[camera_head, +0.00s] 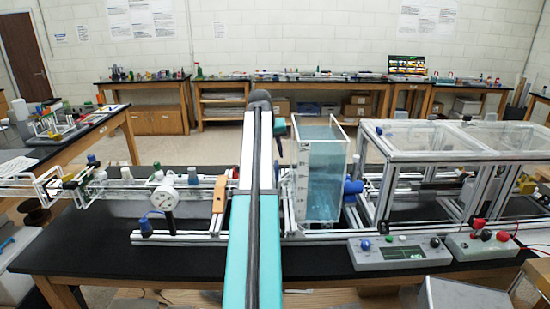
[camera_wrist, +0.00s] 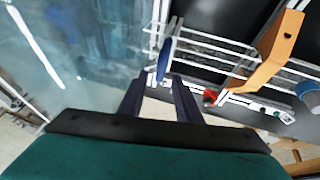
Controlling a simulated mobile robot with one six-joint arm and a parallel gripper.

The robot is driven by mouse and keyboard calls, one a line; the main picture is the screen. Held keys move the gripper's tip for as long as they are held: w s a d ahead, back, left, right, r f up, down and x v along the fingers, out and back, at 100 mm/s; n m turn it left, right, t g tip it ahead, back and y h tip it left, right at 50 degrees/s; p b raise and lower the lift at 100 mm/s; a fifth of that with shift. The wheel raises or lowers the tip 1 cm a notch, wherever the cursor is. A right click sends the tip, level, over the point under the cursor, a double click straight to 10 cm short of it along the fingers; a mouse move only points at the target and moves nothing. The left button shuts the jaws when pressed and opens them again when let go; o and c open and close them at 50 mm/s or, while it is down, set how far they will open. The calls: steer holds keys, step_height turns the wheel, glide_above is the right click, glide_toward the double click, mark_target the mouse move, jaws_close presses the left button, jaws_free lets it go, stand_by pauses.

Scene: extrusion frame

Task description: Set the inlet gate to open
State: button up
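A clear tank of blue water (camera_head: 325,175) stands upright on the extrusion frame, right of my arm. It also fills the upper left of the wrist view (camera_wrist: 75,50). No part is marked as the inlet gate, so I cannot tell which it is. A blue oval handle (camera_wrist: 164,60) shows beside the tank, ahead of my fingertips and apparently apart from them. An orange bracket (camera_head: 220,194) sits left of my arm; an orange part also shows in the wrist view (camera_wrist: 270,52). My gripper (camera_wrist: 160,82) has its dark fingers apart and nothing visibly between them.
A round white gauge (camera_head: 165,197) and piping lie left. Clear-walled boxes in a frame (camera_head: 425,140) stand right. Grey control boxes (camera_head: 398,253) sit at the table's front right. The black tabletop (camera_head: 95,250) is bare at front left.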

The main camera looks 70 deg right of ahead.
mark_target(276, 163)
steer(key=shift+p+x, duration=0.45)
steer(key=shift+x, duration=1.45)
jaws_close()
